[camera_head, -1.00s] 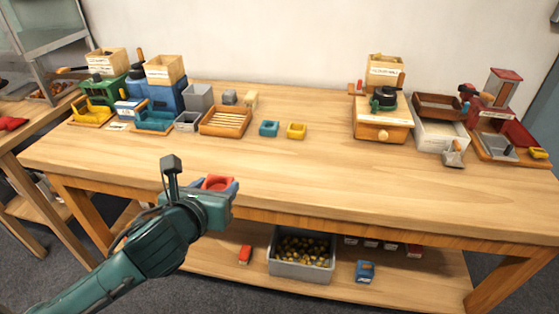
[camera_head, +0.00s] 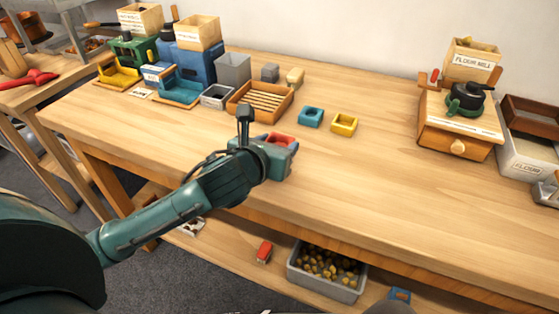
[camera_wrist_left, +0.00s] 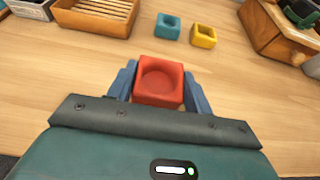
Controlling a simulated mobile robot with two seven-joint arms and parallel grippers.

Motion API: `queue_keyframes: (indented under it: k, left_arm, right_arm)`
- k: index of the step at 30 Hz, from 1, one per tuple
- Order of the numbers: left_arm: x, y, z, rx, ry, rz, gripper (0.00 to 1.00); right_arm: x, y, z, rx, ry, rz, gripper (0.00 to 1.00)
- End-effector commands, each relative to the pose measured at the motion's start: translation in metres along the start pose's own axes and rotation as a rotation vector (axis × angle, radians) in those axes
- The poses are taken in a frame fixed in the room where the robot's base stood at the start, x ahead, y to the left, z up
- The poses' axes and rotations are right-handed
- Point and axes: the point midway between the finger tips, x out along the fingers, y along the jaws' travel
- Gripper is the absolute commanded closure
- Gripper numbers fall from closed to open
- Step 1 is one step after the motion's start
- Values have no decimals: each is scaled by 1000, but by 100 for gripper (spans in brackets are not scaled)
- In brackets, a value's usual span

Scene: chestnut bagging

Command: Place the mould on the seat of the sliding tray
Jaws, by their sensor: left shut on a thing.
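The red mould (camera_head: 281,140) is a square block with a round hollow on top; in the left wrist view the mould (camera_wrist_left: 160,82) sits level between two blue fingers. My left gripper (camera_wrist_left: 160,73) is shut on it, above the front part of the table. A teal tray (camera_head: 180,91) lies before the blue machine and a yellow tray (camera_head: 117,76) before the green machine, both at the back left, away from the gripper. I cannot tell which is the sliding tray of the task. My right gripper is not in view.
A teal mould (camera_head: 311,117) and a yellow mould (camera_head: 344,125) stand right of a slatted wooden tray (camera_head: 260,102). A grey bin (camera_head: 216,97) stands left of it. A wooden mill (camera_head: 458,140) is at right. The table (camera_head: 390,200) is clear in its middle and front.

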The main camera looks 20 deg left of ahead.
Motion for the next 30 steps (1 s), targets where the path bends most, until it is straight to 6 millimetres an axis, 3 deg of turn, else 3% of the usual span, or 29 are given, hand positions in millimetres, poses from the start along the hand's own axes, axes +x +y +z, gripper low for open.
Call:
queue_keyframes:
  k: [9, 20, 21, 28, 30]
  left_arm:
    - [14, 0, -36, -1, 2, 1, 73]
    - [15, 0, -37, 1, 0, 0, 73]
    - [15, 0, -37, 1, 1, 0, 47]
    - [15, 0, -37, 0, 1, 0, 28]
    - [15, 0, -37, 0, 1, 0, 28]
  right_arm:
    - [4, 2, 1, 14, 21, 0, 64]
    - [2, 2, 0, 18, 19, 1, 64]
    - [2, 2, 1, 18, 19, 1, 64]
    - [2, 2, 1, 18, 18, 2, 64]
    - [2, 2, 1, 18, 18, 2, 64]
